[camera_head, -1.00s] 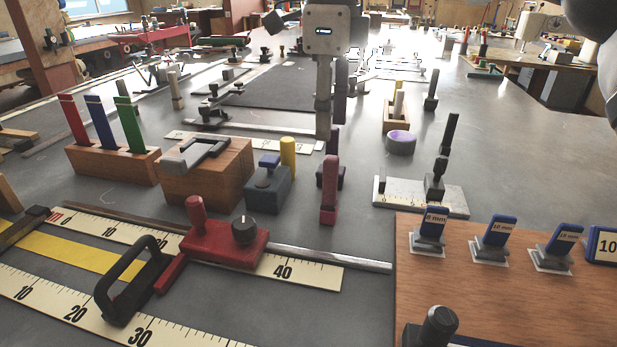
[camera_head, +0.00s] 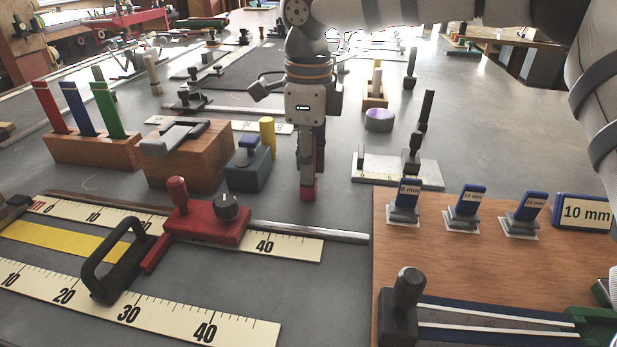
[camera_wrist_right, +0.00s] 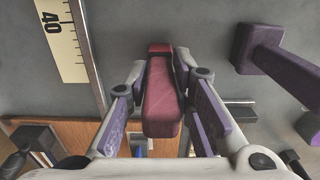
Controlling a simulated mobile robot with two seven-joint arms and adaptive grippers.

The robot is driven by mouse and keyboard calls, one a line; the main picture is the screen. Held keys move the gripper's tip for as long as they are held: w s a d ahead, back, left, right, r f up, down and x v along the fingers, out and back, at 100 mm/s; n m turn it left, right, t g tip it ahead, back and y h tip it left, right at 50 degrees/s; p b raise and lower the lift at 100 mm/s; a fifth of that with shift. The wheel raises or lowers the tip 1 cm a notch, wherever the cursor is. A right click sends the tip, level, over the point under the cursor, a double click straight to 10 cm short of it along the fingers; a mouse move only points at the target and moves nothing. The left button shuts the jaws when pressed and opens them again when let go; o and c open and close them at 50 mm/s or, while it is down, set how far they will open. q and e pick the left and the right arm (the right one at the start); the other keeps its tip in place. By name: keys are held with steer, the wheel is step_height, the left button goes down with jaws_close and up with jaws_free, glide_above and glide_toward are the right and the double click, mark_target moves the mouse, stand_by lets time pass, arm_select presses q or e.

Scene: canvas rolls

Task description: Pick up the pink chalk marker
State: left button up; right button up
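The pink chalk marker (camera_head: 308,190) stands upright on the grey bench, mostly hidden behind my right gripper in the head view; its lower end shows. In the right wrist view the marker (camera_wrist_right: 162,100) is a reddish-pink block between the two fingers. My right gripper (camera_wrist_right: 164,105) is open around it, with narrow gaps seen on both sides. In the head view the right gripper (camera_head: 310,165) points down over the marker. My left gripper is not in view.
A dark purple upright piece (camera_wrist_right: 275,60) stands close by in the wrist view. A blue-grey block (camera_head: 248,168) and yellow cylinder (camera_head: 267,138) are left of the gripper. A red tool (camera_head: 205,225) lies in front, and a wooden board (camera_head: 480,262) is at the right.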

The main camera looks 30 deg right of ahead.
jaws_close()
steer(key=shift+r, duration=0.2)
steer(key=r, duration=0.3)
steer(key=shift+s+a+r, duration=0.1)
steer(key=shift+a+r, duration=0.15)
steer(key=shift+r, duration=0.1)
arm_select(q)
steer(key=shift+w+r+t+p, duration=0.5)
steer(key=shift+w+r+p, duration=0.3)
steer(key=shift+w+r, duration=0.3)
arm_select(e)
steer(key=s+a+r, duration=0.9)
steer(key=shift+s+a, duration=0.15)
steer(key=shift+a, duration=0.25)
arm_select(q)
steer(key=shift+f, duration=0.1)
arm_select(e)
steer(key=shift+f, duration=0.1)
